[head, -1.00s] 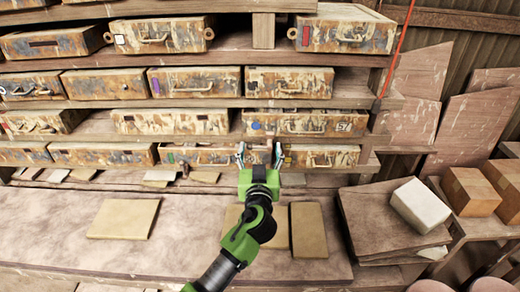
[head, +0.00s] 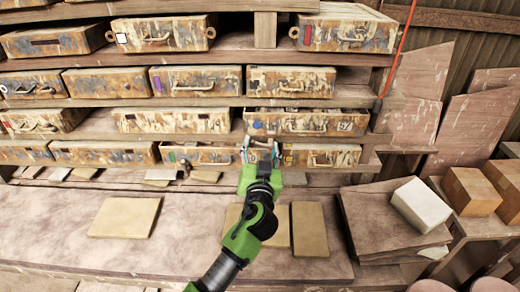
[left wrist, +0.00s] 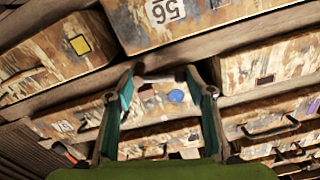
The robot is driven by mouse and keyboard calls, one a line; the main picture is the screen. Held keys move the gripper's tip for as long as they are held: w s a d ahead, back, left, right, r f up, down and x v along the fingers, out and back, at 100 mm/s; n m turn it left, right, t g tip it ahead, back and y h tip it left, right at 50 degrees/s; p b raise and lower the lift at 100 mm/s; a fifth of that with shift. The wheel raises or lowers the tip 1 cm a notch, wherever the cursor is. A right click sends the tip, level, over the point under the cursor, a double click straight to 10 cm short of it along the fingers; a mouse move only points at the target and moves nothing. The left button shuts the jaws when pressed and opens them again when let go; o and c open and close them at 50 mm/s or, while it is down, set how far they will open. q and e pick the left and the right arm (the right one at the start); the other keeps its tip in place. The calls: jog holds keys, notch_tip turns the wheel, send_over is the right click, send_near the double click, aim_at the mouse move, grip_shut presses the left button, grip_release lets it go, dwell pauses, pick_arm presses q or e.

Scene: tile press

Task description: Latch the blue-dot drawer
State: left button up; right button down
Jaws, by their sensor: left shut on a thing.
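The blue-dot drawer (head: 320,126) is in the third row down, at the right of the rack. It stands out a little from the shelf. Its blue dot (head: 257,125) is on the left of its front, with a handle in the middle and a number label at right. The left wrist view shows the dot (left wrist: 176,96) between my fingers, with the rack turned over. My left gripper (head: 260,148) is just below the drawer's left part. Its fingers (left wrist: 160,80) are shut on a small pale bar (left wrist: 158,78), partly hidden. My right gripper is not in view.
A drawer with a yellow square (left wrist: 80,45) and a drawer labelled 56 (left wrist: 165,35) are close to my fingers. Tan tiles (head: 125,217) lie on the bench below. A white block (head: 421,205) is on stacked boards at right.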

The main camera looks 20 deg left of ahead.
aim_at(272, 138)
pick_arm(q)
jog(key=m, duration=0.2)
jog(key=r+m, duration=0.1)
jog(key=shift+w+d+m, duration=0.1)
jog(key=shift+d+m, duration=0.25)
jog(key=shift+m, duration=0.05)
jog(key=m, duration=0.1)
jog(key=m+p, duration=0.1)
jog(key=m, duration=0.2)
jog(key=shift+w+d+r+m+p, duration=0.1)
jog(key=shift+d+r+m+p, duration=0.2)
jog(key=shift+d+r+p, duration=0.1)
jog(key=m, duration=0.2)
jog(key=d+m+p, duration=0.1)
jog(key=m, duration=0.1)
jog(key=shift+w+r, duration=0.1)
jog(key=shift+w, duration=0.05)
jog(key=shift+d+m+p, duration=0.2)
jog(key=shift+m+p, duration=0.25)
jog(key=shift+m, duration=0.65)
jog(key=shift+f, duration=0.2)
jog(key=shift+f+m, duration=0.1)
jog(key=shift+m, duration=0.2)
jog(key=o, duration=1)
jog(key=shift+o, duration=0.2)
jog(key=shift+w+d, duration=0.1)
